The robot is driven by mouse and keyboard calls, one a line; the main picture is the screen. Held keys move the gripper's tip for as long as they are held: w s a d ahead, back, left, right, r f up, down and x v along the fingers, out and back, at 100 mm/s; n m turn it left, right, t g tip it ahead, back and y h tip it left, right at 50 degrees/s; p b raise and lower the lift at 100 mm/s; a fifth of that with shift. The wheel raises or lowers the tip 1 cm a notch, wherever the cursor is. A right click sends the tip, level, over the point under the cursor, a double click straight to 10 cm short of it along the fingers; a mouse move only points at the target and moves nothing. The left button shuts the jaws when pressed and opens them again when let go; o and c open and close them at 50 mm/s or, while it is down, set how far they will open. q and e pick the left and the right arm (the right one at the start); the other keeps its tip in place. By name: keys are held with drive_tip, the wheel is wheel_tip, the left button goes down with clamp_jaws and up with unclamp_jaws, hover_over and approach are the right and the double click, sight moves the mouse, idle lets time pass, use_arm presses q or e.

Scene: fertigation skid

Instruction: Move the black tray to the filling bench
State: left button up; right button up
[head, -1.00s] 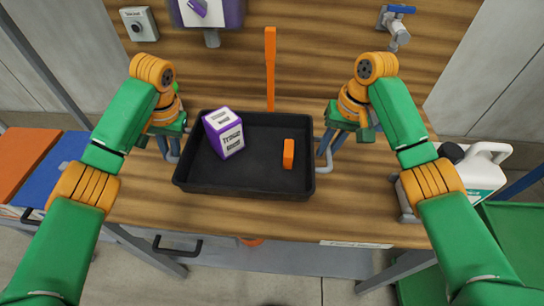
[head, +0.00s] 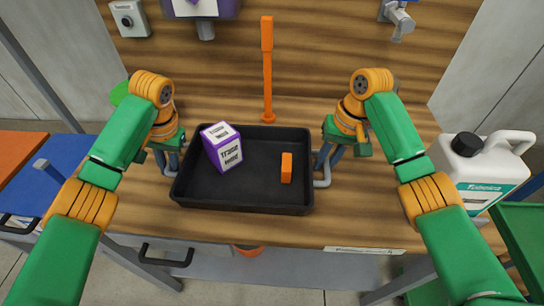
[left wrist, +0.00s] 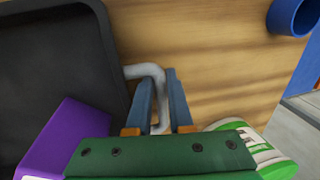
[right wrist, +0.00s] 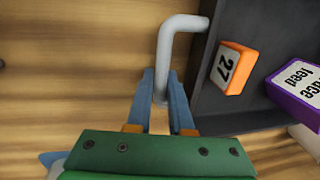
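The black tray (head: 240,205) is at the wooden bench (head: 230,230), whose front label is too small to read surely. I cannot tell whether it rests on the top or hangs just above it. A purple box (head: 223,148) and an orange block (head: 286,168) are in it. My left gripper (head: 170,162) is shut on the tray's left grey handle (left wrist: 158,75), as the left wrist view shows. My right gripper (head: 324,160) is shut on the right grey handle (right wrist: 175,30), as the right wrist view shows.
An orange post (head: 267,85) stands just behind the tray. A white jug (head: 480,165) stands at the right. A dispenser (head: 205,28), a grey box (head: 129,18) and a tap (head: 397,18) are at the back. A blue cylinder (left wrist: 290,15) shows in the left wrist view.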

use_arm(q)
drive_tip(key=o, duration=0.3)
drive_tip(key=shift+r, duration=0.15)
use_arm(e)
drive_tip(key=o, duration=0.3)
drive_tip(key=shift+r, duration=0.15)
use_arm(q)
drive_tip(key=shift+o, duration=0.3)
drive_tip(key=shift+s+r, duration=0.1)
use_arm(e)
drive_tip(key=shift+o, duration=0.3)
drive_tip(key=shift+s, duration=0.1)
drive_tip(key=shift+r, duration=0.1)
use_arm(q)
wheel_tip(320, 180, up, 12)
drive_tip(key=d, duration=0.2)
drive_tip(key=shift+s+d, duration=0.15)
use_arm(e)
wheel_tip(320, 180, up, 12)
drive_tip(key=d, duration=0.2)
drive_tip(key=shift+s+d, duration=0.15)
drive_tip(key=shift+d, duration=0.05)
